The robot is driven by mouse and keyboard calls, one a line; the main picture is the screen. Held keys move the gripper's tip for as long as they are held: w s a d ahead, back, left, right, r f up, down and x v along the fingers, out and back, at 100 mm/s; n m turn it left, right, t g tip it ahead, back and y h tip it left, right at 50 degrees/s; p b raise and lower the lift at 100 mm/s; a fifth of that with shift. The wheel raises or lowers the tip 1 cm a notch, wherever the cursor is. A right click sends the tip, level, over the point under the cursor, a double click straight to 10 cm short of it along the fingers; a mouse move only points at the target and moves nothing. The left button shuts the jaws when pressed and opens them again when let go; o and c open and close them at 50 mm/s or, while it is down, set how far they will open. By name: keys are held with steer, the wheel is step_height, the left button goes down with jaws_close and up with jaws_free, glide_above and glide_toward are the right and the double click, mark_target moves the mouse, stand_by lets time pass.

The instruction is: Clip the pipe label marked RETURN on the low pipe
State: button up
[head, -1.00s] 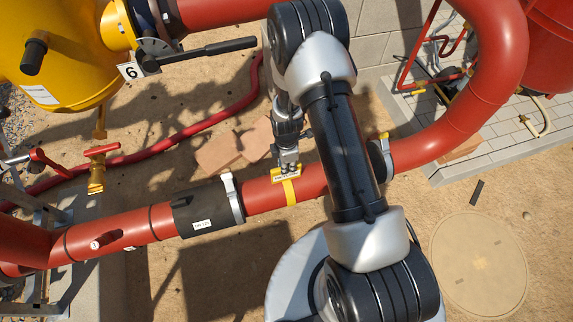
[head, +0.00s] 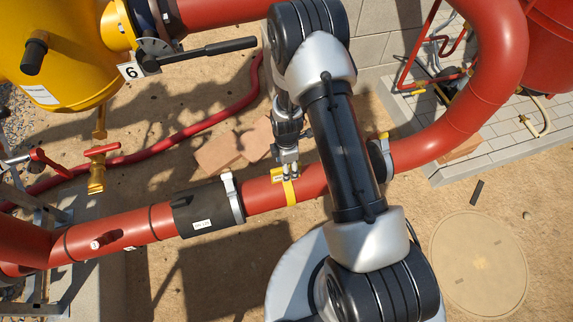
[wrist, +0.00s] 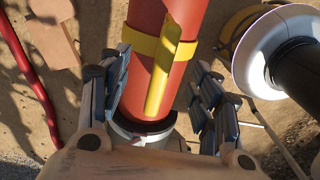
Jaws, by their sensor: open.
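The pipe label is a yellow band with a flat yellow tag, around the low red pipe (head: 262,194). In the head view the label's band (head: 290,191) crosses the pipe just right of a black sleeve. In the wrist view the band and tag of the label (wrist: 160,75) face me, the tag lying lengthwise along the pipe (wrist: 170,25). I cannot read its marking. My gripper (head: 287,172) is right at the label. In the wrist view my gripper (wrist: 165,65) is open, one finger on each side of the pipe and label, with gaps visible.
A black sleeve (head: 202,208) with a grey clamp (head: 232,197) sits on the pipe to the left. A yellow vessel (head: 65,50) and a black lever (head: 215,49) are at upper left. Brick-coloured slabs (head: 217,152) lie on the sand behind the pipe.

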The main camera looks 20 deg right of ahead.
step_height(320, 180, up, 7)
steer(key=p, duration=0.4)
steer(key=shift+r+p, duration=0.1)
steer(key=shift+p, duration=0.3)
step_height(320, 180, up, 12)
stand_by(0.5)
